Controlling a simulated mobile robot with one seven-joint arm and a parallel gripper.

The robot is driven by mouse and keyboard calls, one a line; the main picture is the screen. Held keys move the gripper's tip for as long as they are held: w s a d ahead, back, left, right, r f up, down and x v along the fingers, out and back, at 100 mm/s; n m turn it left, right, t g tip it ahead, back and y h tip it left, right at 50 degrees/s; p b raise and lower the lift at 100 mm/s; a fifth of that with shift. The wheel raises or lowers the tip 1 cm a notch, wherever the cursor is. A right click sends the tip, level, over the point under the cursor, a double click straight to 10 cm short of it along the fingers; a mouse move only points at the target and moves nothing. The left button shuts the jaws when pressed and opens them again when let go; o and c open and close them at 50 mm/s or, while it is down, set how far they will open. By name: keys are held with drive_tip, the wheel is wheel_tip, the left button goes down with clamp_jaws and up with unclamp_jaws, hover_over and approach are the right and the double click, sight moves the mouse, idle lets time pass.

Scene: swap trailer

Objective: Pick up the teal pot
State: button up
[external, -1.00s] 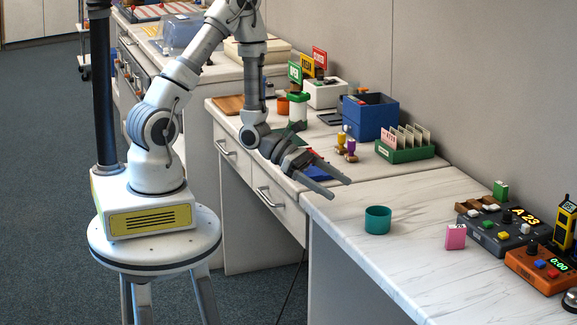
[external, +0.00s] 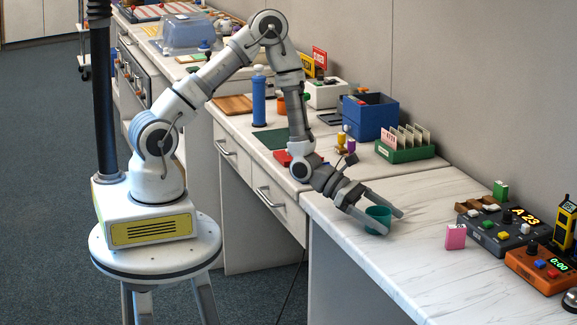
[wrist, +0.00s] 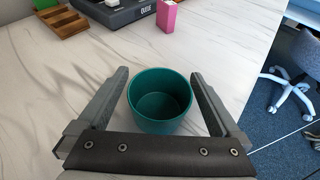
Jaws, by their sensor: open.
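The teal pot (external: 377,220) stands upright on the white marbled counter, close to its front edge. It is a small round open cup and looks empty inside. My gripper (external: 394,222) is open around it, one finger on each side. In the wrist view the pot (wrist: 160,102) sits between the two fingers of my gripper (wrist: 160,80), with a gap on both sides. In the external view the near finger hides part of the pot.
A pink box (external: 456,237) stands to the right of the pot. Beyond it are a dark console (external: 498,232) and an orange timer box (external: 540,268). A green card holder (external: 405,147) and a blue bin (external: 370,118) stand at the back. The counter around the pot is clear.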

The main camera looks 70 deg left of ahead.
drive_tip(key=shift+w+d+f, duration=0.15)
drive_tip(key=shift+w+d, duration=0.05)
drive_tip(key=shift+d, duration=0.1)
drive_tip(key=shift+c, duration=0.3)
drive_tip(key=c, duration=1.2)
